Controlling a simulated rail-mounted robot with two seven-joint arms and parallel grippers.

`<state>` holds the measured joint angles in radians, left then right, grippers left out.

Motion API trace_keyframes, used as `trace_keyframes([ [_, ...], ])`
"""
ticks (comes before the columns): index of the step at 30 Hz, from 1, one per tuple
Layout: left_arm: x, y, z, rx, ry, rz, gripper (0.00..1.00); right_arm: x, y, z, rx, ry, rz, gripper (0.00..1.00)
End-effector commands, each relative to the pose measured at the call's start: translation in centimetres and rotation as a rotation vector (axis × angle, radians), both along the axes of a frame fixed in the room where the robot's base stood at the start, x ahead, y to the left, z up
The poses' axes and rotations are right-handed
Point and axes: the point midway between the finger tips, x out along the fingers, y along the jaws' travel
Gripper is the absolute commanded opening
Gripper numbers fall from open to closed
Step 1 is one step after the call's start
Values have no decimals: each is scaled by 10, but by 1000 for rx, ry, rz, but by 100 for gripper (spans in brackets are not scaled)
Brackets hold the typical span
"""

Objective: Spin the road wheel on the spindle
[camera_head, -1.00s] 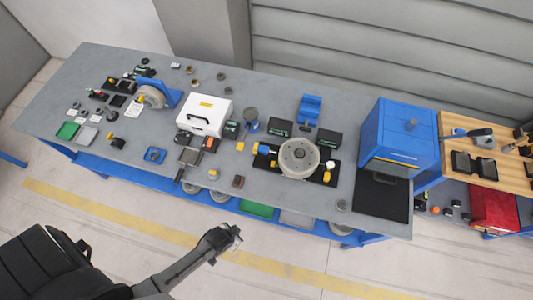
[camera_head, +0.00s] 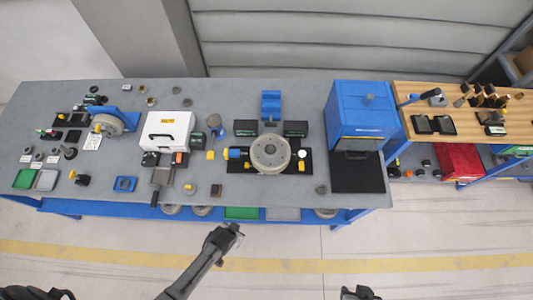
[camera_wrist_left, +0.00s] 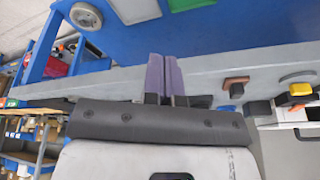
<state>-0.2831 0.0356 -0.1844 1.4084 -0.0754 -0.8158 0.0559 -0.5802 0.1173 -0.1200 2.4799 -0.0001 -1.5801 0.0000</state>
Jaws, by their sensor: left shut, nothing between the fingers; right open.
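A pale grey wheel (camera_head: 107,124) stands upright against a blue stand (camera_head: 125,122) at the left of the bench in the head view. A larger grey disc (camera_head: 270,153) lies face up on a black mat right of the bench's middle. I cannot tell for sure which is the road wheel on the spindle. My left gripper (camera_head: 234,229) is in front of the bench's front edge, away from both. Its purple fingers (camera_wrist_left: 164,60) are together and empty in the left wrist view. My right gripper (camera_head: 360,292) is open at the bottom edge, partly cut off, far from both.
A white case (camera_head: 167,133) stands between the wheel and the disc. A blue cabinet (camera_head: 361,112) stands on the right. A wooden bench (camera_head: 450,140) with tools adjoins it. Trays and wheels sit on the shelf under the grey bench top (camera_head: 300,196). Floor in front is clear.

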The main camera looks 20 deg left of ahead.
Motion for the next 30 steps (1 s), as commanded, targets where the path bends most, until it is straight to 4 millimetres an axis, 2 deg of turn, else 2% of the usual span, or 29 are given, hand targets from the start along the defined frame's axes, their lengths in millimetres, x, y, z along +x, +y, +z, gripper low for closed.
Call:
trace_keyframes([
  [9,23,9,-2,1,0,0,0,0,1,0,2,0,-1,43],
  [16,31,15,-3,2,-1,0,0,0,0,0,1,0,-1,43],
  [24,45,31,-5,1,-1,0,0,0,-2,0,-7,0,4,43],
  [30,47,39,-6,2,0,0,0,0,-2,0,-8,0,5,43],
])
